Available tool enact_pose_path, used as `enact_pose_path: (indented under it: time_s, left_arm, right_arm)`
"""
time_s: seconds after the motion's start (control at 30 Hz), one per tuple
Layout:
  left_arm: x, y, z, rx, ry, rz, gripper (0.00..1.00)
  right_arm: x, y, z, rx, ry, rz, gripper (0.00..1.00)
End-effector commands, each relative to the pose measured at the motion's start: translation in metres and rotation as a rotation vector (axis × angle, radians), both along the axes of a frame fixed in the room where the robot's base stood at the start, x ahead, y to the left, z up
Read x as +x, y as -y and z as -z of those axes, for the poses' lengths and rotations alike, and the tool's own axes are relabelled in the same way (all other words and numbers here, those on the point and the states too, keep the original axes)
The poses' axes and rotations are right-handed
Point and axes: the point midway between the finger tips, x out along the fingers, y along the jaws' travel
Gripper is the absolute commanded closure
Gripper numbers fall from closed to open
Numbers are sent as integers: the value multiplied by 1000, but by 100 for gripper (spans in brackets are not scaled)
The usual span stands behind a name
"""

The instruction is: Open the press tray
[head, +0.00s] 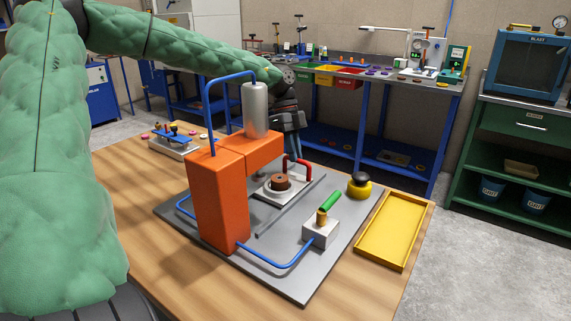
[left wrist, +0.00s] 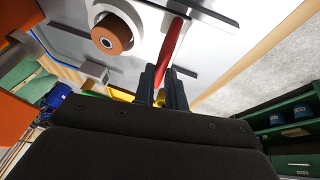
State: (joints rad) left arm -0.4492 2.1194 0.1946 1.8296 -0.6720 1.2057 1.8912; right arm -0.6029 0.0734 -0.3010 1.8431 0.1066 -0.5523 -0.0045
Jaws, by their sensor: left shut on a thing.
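The press tray (head: 266,193) is a pale plate under the orange press (head: 219,202), with a round brown piece (head: 280,182) on it. The brown piece (left wrist: 108,36) also shows in the left wrist view. The tray's red handle (head: 303,166) stands at its far side. My left gripper (head: 294,155) reaches down behind the press head. In the left wrist view its two dark fingers (left wrist: 163,82) are shut on the red handle (left wrist: 171,47), one on each side. My right gripper is in neither view.
A grey rail (head: 290,206) runs beside the tray. A small block with a green lever (head: 330,201), a yellow-and-black button (head: 359,187) and an empty yellow tray (head: 391,229) stand to the right. The press's blue tube frame (head: 207,103) rises near my left forearm.

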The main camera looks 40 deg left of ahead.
Motion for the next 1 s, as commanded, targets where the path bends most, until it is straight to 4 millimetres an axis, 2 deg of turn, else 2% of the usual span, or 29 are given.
enact_pose_path:
  time_s: [0.2, 0.33, 0.5, 0.77, 0.8, 0.9, 1.0]
  left_arm:
    - [39, -6, 2, 5, 1, -3, 100]
    - [55, -7, 1, 4, 2, -1, 100]
    - [63, -7, -1, 0, 4, 0, 100]
    - [63, -6, -1, -1, 4, 0, 100]
    - [63, -6, -1, -1, 4, 0, 84]
    - [63, -6, -1, -1, 4, 0, 66]
    - [63, -6, -1, -1, 4, 0, 66]
  right_arm:
    - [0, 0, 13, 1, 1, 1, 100]
    - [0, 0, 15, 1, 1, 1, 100]
    - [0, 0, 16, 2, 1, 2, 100]
    - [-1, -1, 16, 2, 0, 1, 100]
    - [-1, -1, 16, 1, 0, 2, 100]
    - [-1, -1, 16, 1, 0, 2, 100]
    - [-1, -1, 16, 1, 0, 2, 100]
